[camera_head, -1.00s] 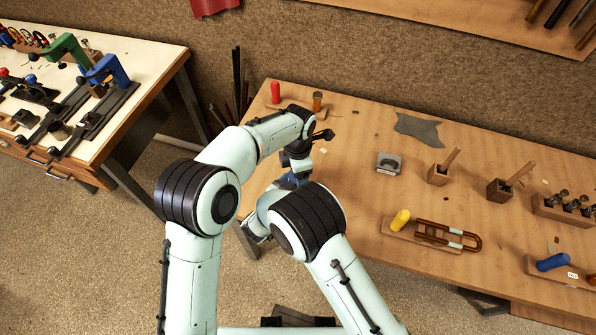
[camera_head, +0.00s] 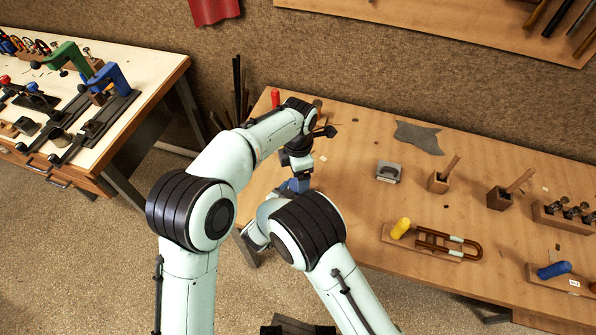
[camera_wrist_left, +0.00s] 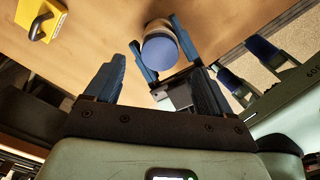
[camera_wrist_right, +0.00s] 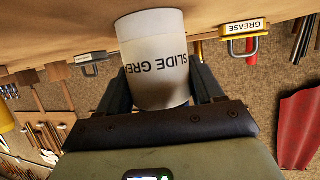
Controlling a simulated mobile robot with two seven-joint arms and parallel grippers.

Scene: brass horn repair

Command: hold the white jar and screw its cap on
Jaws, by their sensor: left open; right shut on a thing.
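The white jar (camera_wrist_right: 152,52) has printed lettering that shows upside down in the right wrist view. My right gripper (camera_wrist_right: 160,82) is shut on it, with one finger on each side. In the left wrist view the jar (camera_wrist_left: 152,27) shows end-on, with a flat blue round face (camera_wrist_left: 160,50) towards my camera. I cannot tell whether that face is the cap. My left gripper (camera_wrist_left: 160,68) is open, its fingers apart and facing the jar, with nothing seen between them. In the head view my arms mostly hide the grippers and the jar.
The wooden bench (camera_head: 350,220) carries a grey block (camera_head: 388,171), wooden blocks, and a yellow-handled piece (camera_head: 400,228) beside a U-shaped tube (camera_head: 447,243). A yellow block with a dark loop (camera_wrist_left: 42,22) lies near the left gripper. Another table (camera_head: 150,62) stands left.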

